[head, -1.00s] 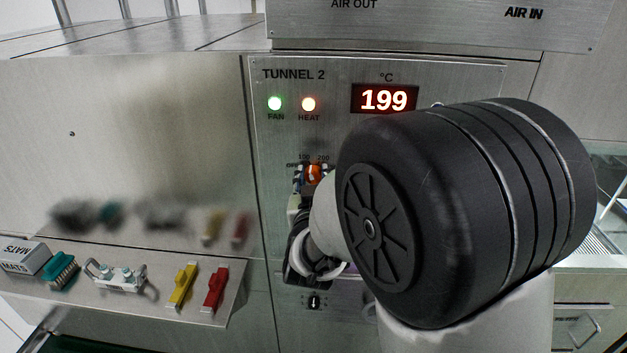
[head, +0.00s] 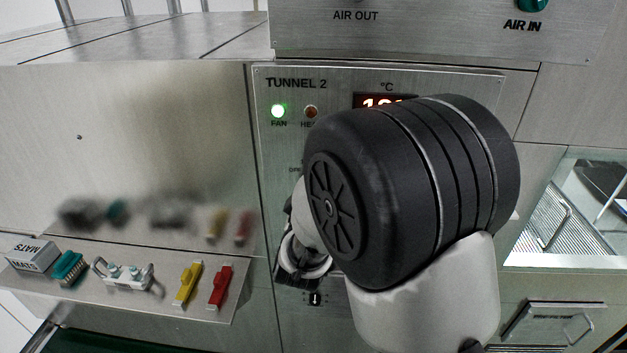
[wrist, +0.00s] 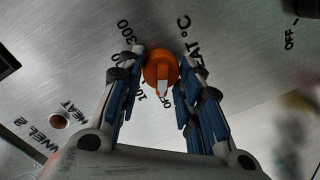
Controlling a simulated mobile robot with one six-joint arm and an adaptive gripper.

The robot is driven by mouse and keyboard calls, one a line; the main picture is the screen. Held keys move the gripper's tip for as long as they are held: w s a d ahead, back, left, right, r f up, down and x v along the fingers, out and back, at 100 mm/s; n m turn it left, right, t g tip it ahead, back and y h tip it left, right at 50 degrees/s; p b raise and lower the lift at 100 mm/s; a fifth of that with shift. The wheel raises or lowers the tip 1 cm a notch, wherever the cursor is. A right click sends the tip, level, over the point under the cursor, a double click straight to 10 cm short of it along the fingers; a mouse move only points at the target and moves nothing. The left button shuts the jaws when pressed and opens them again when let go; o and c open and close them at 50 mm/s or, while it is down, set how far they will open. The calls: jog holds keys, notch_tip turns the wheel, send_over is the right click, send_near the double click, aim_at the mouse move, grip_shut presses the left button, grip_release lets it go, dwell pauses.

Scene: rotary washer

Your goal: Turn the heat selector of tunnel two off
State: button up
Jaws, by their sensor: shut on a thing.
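The heat selector of tunnel two is an orange knob (wrist: 162,72) with a white pointer, in the wrist view. My gripper (wrist: 161,58) has its blue-padded fingers closed on both sides of the knob. The pointer faces the OFF mark of the scale. In the head view the knob and fingertips are hidden behind my arm. The tunnel 2 panel (head: 287,145) shows there, with the green fan lamp (head: 278,111) lit and the heat lamp (head: 310,112) dark. The temperature display (head: 375,101) is mostly covered by my arm.
A sloped shelf at the left holds a white box (head: 32,255), a teal brush (head: 69,268), a metal fitting with handles (head: 124,274), a yellow item (head: 188,282) and a red item (head: 221,287). A small black switch (head: 315,298) sits low on the panel.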

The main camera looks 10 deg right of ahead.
jog(key=shift+r+n, duration=0.1)
jog(key=shift+n, duration=0.3)
jog(key=o, duration=1.1)
jog(key=v, duration=0.7)
jog(key=shift+s+a, duration=0.1)
jog(key=shift+s, duration=0.15)
